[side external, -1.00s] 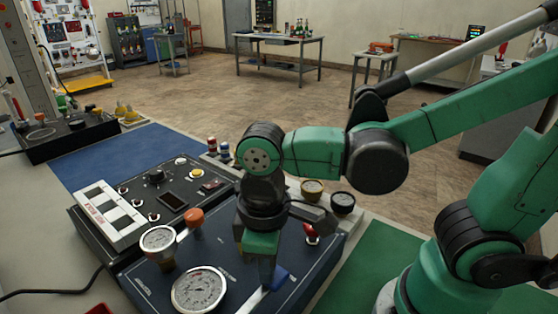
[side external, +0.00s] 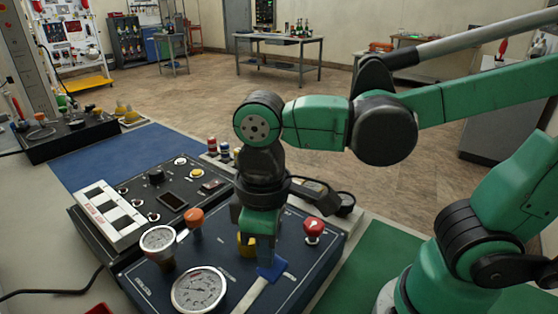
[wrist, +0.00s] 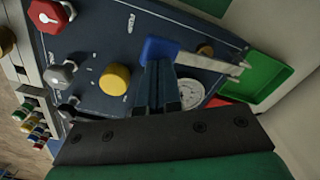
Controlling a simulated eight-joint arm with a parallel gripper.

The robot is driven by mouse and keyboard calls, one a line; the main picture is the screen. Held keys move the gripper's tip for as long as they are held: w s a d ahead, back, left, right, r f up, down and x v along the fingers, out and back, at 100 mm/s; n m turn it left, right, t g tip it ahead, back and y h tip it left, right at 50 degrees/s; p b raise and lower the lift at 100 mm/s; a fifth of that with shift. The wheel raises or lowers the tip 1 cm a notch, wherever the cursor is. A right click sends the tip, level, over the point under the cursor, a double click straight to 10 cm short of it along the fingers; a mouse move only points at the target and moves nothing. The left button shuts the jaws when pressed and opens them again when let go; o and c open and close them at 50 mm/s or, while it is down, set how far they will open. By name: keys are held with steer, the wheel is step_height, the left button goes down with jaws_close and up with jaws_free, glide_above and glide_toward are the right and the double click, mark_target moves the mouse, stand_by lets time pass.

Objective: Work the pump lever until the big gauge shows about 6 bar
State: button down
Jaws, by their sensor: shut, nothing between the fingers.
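The pump lever is a flat silver bar (side external: 252,292) with a blue end (side external: 272,268), at the front of the dark blue panel (side external: 150,284). In the wrist view its blue end (wrist: 158,48) is just beyond my fingertips, with the bar (wrist: 208,63) running right. My gripper (side external: 262,256) is shut and empty, pointing down close to the blue end. I cannot tell whether they touch. The big gauge (side external: 199,290) has a white dial left of the lever; its reading is too small to tell. My fingers partly cover the gauge (wrist: 191,94) in the wrist view.
A smaller gauge (side external: 158,240) and an orange knob (side external: 195,218) stand on the panel's left. A red knob (side external: 313,229) stands right of my gripper, and a yellow knob (wrist: 115,79) shows behind it. A green tray (wrist: 262,90) lies beyond the lever.

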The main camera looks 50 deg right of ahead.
steer(key=shift+f, duration=0.1)
stand_by(0.4)
steer(key=shift+f, duration=1.15)
steer(key=shift+r, duration=1.25)
steer(key=shift+r, duration=3.5)
